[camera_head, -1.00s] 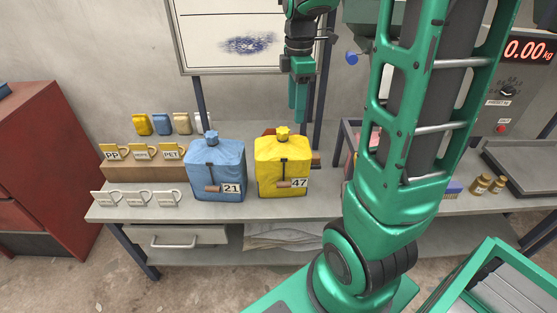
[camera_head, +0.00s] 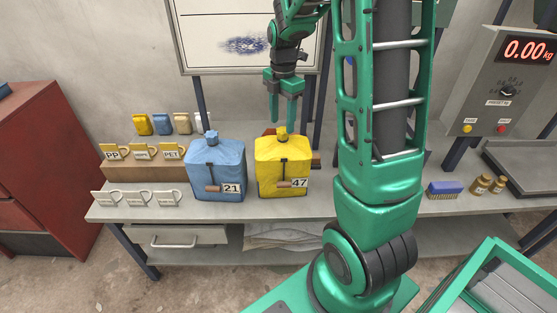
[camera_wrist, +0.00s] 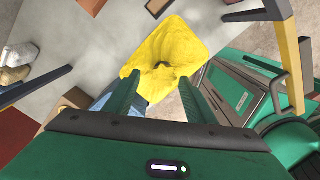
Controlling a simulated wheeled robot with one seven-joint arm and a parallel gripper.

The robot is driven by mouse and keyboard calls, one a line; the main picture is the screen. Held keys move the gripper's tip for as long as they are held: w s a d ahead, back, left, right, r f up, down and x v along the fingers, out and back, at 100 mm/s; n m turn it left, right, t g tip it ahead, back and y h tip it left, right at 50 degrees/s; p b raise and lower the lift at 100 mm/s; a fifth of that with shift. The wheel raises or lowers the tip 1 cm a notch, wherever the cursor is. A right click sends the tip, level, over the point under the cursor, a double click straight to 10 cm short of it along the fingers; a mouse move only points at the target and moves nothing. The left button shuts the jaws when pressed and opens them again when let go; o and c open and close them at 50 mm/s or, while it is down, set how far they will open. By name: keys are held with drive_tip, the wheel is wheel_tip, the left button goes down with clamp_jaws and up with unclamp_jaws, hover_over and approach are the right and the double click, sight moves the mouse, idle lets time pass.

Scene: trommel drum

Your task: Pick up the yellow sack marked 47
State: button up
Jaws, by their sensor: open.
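The yellow sack (camera_head: 283,168) stands upright on the bench, with a tied yellow top, a brown toggle and a tag reading 47. In the wrist view the yellow sack (camera_wrist: 168,55) shows from above, beyond the fingertips. My gripper (camera_head: 284,120) points down, just above the sack's tied top. Its two fingers are apart with nothing between them; in the wrist view my gripper (camera_wrist: 164,88) is also open. I cannot tell in the head view whether the fingertips touch the sack's top.
A blue sack (camera_head: 217,170) marked 21 stands close on the left of the yellow one. Several cups stand at the bench's left. A brush (camera_head: 445,188) and small jars (camera_head: 481,184) lie right, near the scale (camera_head: 520,155). A whiteboard (camera_head: 220,40) stands behind.

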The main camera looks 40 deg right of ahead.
sight(282, 129)
wheel_tip(282, 129, down, 4)
drive_tip(key=shift+s+f, duration=0.1)
drive_tip(key=shift+s, duration=0.05)
clamp_jaws()
idle(1.5)
